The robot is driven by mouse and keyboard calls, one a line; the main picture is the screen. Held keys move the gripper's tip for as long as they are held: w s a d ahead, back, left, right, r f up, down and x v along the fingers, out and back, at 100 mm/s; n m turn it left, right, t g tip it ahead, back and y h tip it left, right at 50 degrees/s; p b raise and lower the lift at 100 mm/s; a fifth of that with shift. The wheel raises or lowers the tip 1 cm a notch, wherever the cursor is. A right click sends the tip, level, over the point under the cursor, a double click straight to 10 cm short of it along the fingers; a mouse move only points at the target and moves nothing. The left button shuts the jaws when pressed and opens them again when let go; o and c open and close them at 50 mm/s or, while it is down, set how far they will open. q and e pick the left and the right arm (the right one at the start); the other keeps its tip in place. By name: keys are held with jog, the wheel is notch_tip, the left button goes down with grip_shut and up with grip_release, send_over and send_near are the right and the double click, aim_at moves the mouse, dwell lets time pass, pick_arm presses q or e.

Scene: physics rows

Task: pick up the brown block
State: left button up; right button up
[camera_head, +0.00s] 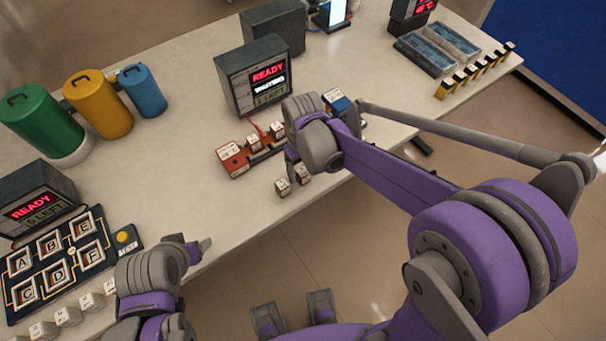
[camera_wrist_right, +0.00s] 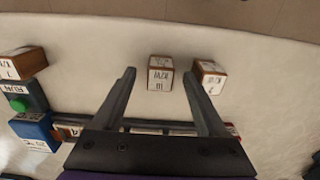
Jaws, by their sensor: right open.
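Small brown-sided blocks with white printed labels lie near the table's front edge. In the wrist view one block (camera_wrist_right: 160,73) is framed between the fingertips of my open right gripper (camera_wrist_right: 160,78), with nothing held. A second brown block (camera_wrist_right: 209,77) lies just right of the right finger, and a third (camera_wrist_right: 22,63) is at far left. In the head view two of these blocks (camera_head: 283,187) (camera_head: 302,175) show below my right wrist, which hides its fingers. Which block is meant is not clear. My left gripper (camera_head: 200,244) is over the table's front edge; its opening is unclear.
A red-ended rack (camera_head: 233,160) with labelled blocks stands beside the right wrist, before a READY display (camera_head: 252,75). A blue block (camera_head: 337,101) is close behind. A lettered board (camera_head: 55,262) and coloured canisters (camera_head: 98,104) are at left. Bare table lies between.

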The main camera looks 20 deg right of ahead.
jog(key=shift+f, duration=0.7)
grip_shut()
jog(key=shift+r, duration=0.1)
